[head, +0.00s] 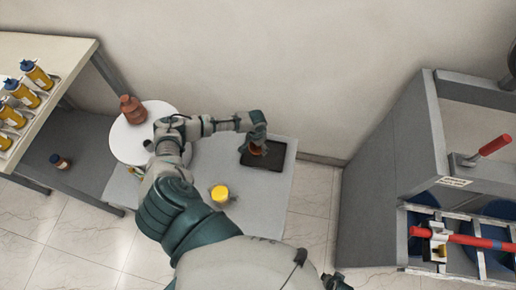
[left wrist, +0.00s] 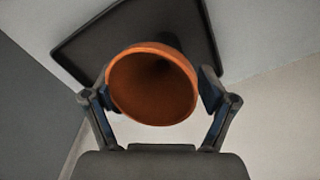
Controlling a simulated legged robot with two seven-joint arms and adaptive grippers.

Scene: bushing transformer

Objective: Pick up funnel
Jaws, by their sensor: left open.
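The orange-brown funnel (left wrist: 152,85) shows in the left wrist view with its wide round mouth toward the camera. It stands over a dark tray (left wrist: 92,45). My left gripper (left wrist: 155,97) is open, with one finger on each side of the funnel's rim. The fingers are very near the rim; I cannot tell whether they touch it. In the head view the left gripper (head: 254,143) is at the dark tray (head: 268,157), and only a small part of the funnel (head: 257,151) shows below it. My right gripper is not in view.
The tray lies on a light grey table (head: 265,205) by the wall. A yellow-topped object (head: 220,194) stands nearer me. A grey cabinet (head: 385,195) stands right.

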